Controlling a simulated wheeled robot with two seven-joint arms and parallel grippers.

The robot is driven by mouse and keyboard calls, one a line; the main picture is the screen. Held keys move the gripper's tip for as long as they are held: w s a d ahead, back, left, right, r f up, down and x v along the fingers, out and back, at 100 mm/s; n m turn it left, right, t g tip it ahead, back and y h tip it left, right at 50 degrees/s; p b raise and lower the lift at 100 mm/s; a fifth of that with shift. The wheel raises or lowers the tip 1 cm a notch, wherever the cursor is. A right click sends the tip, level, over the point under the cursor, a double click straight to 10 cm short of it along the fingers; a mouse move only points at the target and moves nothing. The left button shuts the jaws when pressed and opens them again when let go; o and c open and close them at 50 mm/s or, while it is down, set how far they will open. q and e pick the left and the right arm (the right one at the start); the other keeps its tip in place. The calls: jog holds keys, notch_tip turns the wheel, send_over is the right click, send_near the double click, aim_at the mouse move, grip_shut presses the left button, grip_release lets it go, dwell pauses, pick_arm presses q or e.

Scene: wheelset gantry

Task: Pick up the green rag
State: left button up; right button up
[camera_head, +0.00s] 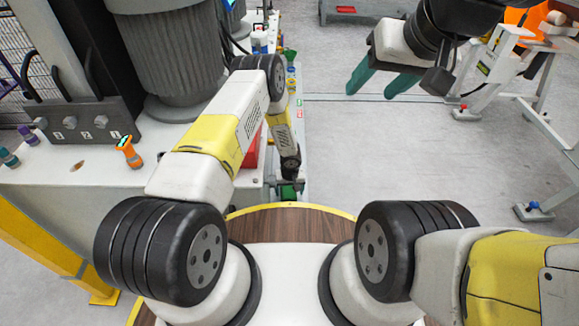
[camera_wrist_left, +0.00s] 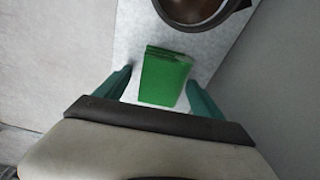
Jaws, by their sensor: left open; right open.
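The green rag (camera_wrist_left: 164,77) is a folded, bright green block on a light grey surface in the left wrist view. My left gripper (camera_wrist_left: 159,80) is open, with one teal finger on each side of the rag and visible gaps between. I cannot tell how far the fingertips are above the surface. In the head view, green (camera_head: 289,191) shows just below my left wrist, at the right edge of the workbench, and the fingers are mostly hidden there. My right gripper (camera_head: 376,88) is open and empty at the upper right, above the floor.
A dark round container with a brown inside (camera_wrist_left: 196,8) stands just beyond the rag. A red object (camera_head: 251,150) is partly hidden behind my left arm. An orange tool (camera_head: 130,152) stands on the bench (camera_head: 75,195) at left. The grey floor (camera_head: 380,150) at centre right is clear.

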aim_at(289, 191)
pick_arm(q)
jog(key=shift+f, duration=0.2)
dwell(0.7)
jog(key=c, duration=1.4)
jog(key=shift+c, duration=0.2)
jog(key=shift+r, duration=0.1)
notch_tip(289, 191, up, 10)
jog(key=shift+r, duration=0.15)
